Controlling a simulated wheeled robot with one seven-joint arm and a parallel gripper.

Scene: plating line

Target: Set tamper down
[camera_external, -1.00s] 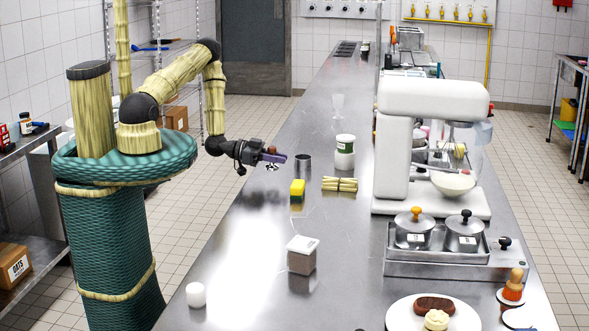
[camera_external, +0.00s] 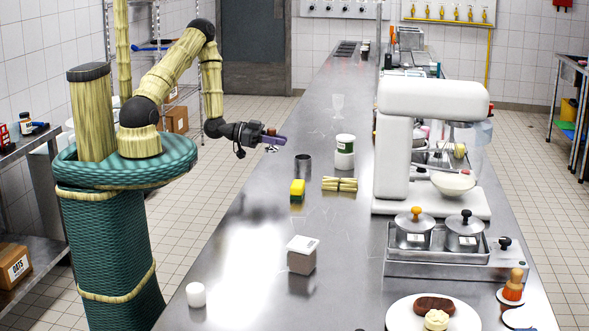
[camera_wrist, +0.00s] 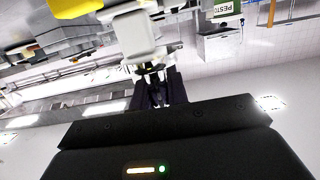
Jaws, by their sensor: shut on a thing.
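My gripper (camera_external: 275,140) is held above the far left part of the steel counter (camera_external: 240,240) in the external view. It is shut on the tamper (camera_external: 271,149). A small brown part shows above the purple-blue fingers and a shiny metal part hangs below them, clear of the counter. In the wrist view, my dark fingers (camera_wrist: 160,90) show near the middle. The tamper cannot be made out clearly there.
A clear glass (camera_external: 338,105) is farther back. A lidded box (camera_external: 301,256) is nearer. The counter's left side is mostly bare.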

